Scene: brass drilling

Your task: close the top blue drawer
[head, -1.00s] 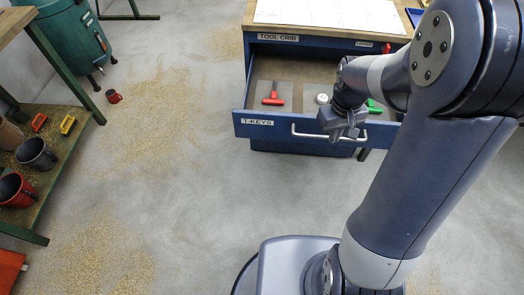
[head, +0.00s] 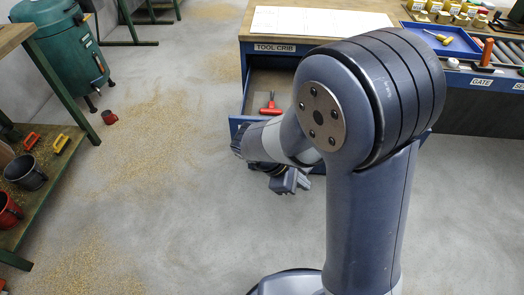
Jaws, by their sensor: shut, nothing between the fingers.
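The top blue drawer (head: 237,126) under the tool crib label stands pulled out, open. A red T-key (head: 269,108) lies inside it on the left. My arm hides most of the drawer front, its handle and the right part of its inside. My gripper (head: 293,183) is shut and empty. It appears in front of and below the drawer front in the picture; I cannot tell whether it touches the drawer.
The tool crib cabinet top (head: 320,20) carries a white sheet. At right, a bench holds a blue tray (head: 440,38) and tools. The floor between is clear apart from shavings.

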